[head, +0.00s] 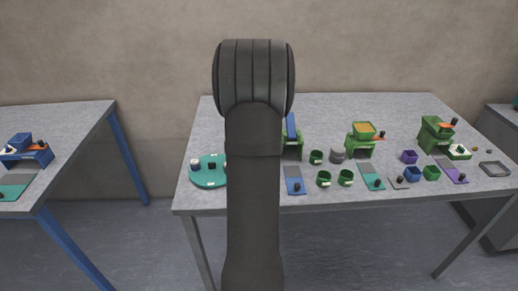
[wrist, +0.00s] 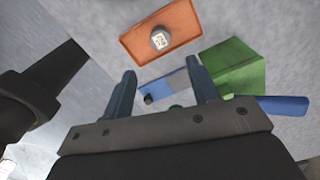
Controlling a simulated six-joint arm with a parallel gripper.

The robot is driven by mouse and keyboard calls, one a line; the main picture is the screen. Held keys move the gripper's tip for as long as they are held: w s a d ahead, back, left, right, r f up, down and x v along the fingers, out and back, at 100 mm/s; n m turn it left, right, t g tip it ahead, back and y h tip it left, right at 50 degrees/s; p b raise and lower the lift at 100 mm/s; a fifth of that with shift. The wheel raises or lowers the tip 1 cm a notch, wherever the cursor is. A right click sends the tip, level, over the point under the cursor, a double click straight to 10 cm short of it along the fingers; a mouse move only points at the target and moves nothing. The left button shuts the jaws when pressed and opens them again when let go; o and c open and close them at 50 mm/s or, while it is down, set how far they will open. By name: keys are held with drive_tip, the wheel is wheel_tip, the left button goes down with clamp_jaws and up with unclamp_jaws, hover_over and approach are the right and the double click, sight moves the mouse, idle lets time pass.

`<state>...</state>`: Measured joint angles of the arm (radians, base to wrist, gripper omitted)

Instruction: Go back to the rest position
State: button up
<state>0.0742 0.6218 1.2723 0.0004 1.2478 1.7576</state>
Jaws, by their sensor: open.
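My gripper (wrist: 160,70) shows in the wrist view with its two blue-grey fingers apart. Nothing is held between them. In the head view my dark arm stands upright in front of the table, and the gripper itself cannot be made out there. In the wrist view an orange tray (wrist: 135,47) with a small labelled round piece (wrist: 159,41) on it lies beyond the fingertips. A green box-like piece (wrist: 237,72) is to the right, and a blue flat piece (wrist: 177,82) shows between the fingers.
The grey table (head: 330,106) holds several green stands, cups and flat plates on its right half. A round teal tray (head: 208,182) is left of my arm, which hides part of the table. A second table (head: 70,115) stands at the left, with a floor gap between.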

drive_tip(key=shift+r, duration=0.45)
drive_tip(key=shift+f, duration=0.1)
wheel_tip(320, 180, down, 12)
drive_tip(key=shift+r, duration=2.05)
drive_tip(key=shift+f, duration=0.1)
